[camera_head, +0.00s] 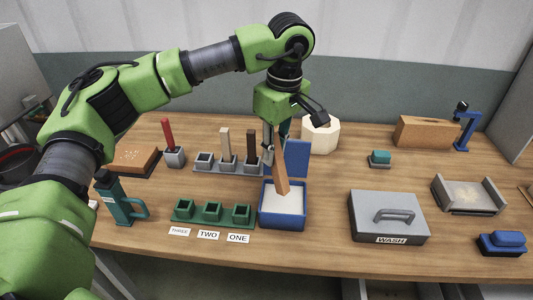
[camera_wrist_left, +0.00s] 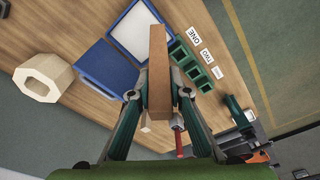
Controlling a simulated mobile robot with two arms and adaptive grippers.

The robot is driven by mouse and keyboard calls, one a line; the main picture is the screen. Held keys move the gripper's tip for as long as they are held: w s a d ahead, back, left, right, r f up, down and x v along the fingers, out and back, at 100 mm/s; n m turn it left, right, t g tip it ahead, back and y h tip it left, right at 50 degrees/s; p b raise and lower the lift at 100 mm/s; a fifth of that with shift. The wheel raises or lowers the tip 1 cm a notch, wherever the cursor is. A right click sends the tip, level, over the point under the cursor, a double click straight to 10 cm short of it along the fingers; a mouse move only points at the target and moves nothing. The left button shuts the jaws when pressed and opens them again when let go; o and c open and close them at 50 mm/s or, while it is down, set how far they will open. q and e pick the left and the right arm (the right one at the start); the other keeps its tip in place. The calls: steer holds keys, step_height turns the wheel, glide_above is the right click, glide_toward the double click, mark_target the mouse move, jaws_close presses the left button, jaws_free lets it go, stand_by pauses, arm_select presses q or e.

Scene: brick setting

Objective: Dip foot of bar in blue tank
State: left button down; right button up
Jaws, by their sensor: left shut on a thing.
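My left gripper (camera_head: 276,146) points down and is shut on a brown wooden bar (camera_head: 281,175). The bar also shows large between the fingers in the left wrist view (camera_wrist_left: 159,75). The bar hangs slightly tilted, and its foot overlaps the white contents of the blue tank (camera_head: 283,222). I cannot tell whether the foot touches the white surface or is just above it. My right gripper is not in view.
Green sockets (camera_head: 213,213) with labels stand left of the tank. A grey rack (camera_head: 229,166) with upright bars is behind them. A teal jug (camera_head: 119,203) stands at left. A grey WASH box (camera_head: 387,217) is at right, with bare table between it and the tank.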

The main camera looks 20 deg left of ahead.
arm_select(q)
steer(key=w+a+f+n+b, duration=0.2)
steer(key=f+n, duration=0.5)
steer(key=f, duration=0.4)
steer(key=shift+w+f+g+h, duration=0.2)
steer(key=shift+w+g+h, duration=0.1)
steer(key=shift+w, duration=0.4)
steer(key=shift+f+b, duration=0.35)
stand_by(0.4)
steer(key=shift+f, duration=0.15)
stand_by(0.8)
stand_by(0.5)
